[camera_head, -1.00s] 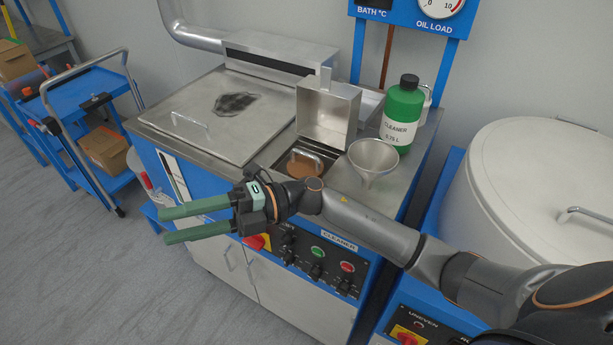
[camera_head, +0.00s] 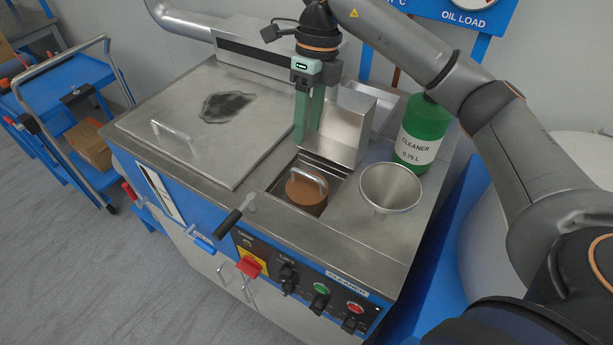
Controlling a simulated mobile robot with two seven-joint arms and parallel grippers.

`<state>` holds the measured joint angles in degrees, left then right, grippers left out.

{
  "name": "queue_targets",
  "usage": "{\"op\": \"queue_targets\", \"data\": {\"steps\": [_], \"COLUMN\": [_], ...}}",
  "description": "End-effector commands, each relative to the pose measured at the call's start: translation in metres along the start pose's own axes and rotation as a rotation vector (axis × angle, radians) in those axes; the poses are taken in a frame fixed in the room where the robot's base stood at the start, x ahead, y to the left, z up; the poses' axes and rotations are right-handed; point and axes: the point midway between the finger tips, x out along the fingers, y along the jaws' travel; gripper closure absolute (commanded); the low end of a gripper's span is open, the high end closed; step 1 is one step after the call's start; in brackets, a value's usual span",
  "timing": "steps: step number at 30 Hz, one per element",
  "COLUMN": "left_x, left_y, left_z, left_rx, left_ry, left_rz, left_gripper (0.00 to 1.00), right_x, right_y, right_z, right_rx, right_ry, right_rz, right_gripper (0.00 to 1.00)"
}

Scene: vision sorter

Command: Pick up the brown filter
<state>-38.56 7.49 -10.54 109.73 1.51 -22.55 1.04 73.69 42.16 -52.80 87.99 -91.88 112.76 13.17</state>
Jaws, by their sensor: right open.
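The brown filter (camera_head: 304,196) is a round disc with a metal arched handle (camera_head: 311,178) on top. It sits in a square opening (camera_head: 335,196) in the steel top of the blue machine, below an upright metal lid (camera_head: 345,128). My right gripper (camera_head: 307,139) points down, with green fingers, above and behind the filter, close to the raised lid. It is open and empty, and its fingers overlap one another in this view. Whether the fingers touch the lid I cannot tell. My left gripper is not in view.
A metal funnel (camera_head: 390,188) stands right of the opening, with a green cleaner bottle (camera_head: 422,135) behind it. A closed steel cover (camera_head: 190,140) with a handle and dark stain lies to the left. A black-handled lever (camera_head: 229,224) rises at the front edge.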

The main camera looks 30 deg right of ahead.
Motion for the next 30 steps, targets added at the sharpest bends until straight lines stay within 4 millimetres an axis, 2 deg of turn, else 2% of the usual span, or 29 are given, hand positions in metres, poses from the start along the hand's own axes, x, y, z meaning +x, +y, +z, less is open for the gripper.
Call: {"op": "queue_targets", "data": {"steps": [4,12,20,30], "left_x": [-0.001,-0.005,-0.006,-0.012], "left_y": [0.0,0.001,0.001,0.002], "left_z": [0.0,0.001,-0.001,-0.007], "left_rx": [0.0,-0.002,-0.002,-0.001], "left_ry": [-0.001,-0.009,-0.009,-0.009], "left_rz": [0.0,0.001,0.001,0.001], "left_gripper": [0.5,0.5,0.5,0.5], "right_x": [0.007,0.054,0.076,0.12], "right_y": [-0.002,-0.002,-0.003,-0.01], "right_z": [-0.001,-0.002,-0.002,-0.006], "right_rx": [0.003,0.003,0.003,0.001], "right_ry": [0.006,0.006,0.003,0.003], "right_rz": [-0.005,-0.005,-0.004,-0.003], "right_gripper": [0.5,0.5,0.5,0.5]}}
